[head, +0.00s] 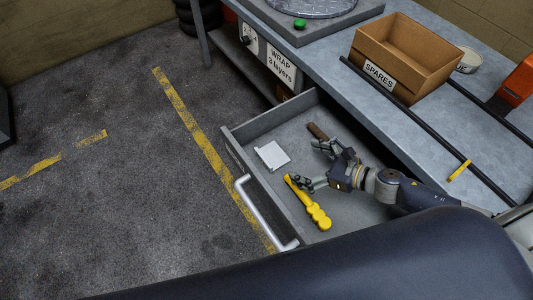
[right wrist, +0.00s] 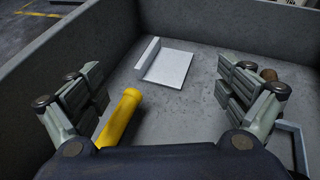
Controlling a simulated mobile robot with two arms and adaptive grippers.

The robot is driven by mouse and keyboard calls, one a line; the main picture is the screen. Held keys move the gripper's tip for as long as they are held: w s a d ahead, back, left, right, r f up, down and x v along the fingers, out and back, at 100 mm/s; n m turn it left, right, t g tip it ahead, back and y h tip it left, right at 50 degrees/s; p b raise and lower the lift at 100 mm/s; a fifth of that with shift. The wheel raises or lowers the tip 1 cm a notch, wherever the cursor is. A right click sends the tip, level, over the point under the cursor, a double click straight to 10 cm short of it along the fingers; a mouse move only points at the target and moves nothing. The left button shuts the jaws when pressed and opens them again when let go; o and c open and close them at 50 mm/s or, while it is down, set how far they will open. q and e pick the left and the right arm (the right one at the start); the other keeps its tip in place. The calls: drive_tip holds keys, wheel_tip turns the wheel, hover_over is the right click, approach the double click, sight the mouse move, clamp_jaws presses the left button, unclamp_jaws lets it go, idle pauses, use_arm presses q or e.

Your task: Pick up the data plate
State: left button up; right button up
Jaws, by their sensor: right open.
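The data plate (head: 272,154) is a small pale plate with a raised edge along one side. It lies flat on the floor of the open grey drawer (head: 233,152). It also shows in the right wrist view (right wrist: 168,66), ahead of the fingers and roughly between them. My right gripper (head: 309,165) is inside the drawer, to the right of the plate in the head view. My left gripper is not in view.
A yellow-handled tool (head: 312,205) lies in the drawer near my right gripper's lower finger. A brown-handled tool (head: 318,131) lies near the other finger. The drawer walls surround the plate.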

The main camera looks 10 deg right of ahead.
sight(275, 158)
drive_tip(key=shift+w+f, duration=0.3)
drive_tip(key=shift+f, duration=0.4)
drive_tip(key=shift+w+a+f, duration=0.2)
drive_tip(key=shift+w+a, duration=0.05)
drive_tip(key=shift+w, duration=0.4)
drive_tip(key=x, duration=0.4)
drive_tip(key=shift+s, duration=0.1)
drive_tip(key=shift+f+p+x, duration=0.1)
drive_tip(key=shift+p+x, duration=0.15)
drive_tip(key=shift+x, duration=1.25)
drive_tip(key=shift+f+p+x, duration=0.15)
drive_tip(key=shift+p+x, duration=0.05)
drive_tip(key=shift+x, duration=1.3)
drive_tip(key=shift+s, duration=0.1)
drive_tip(key=shift+s, duration=0.15)
clamp_jaws()
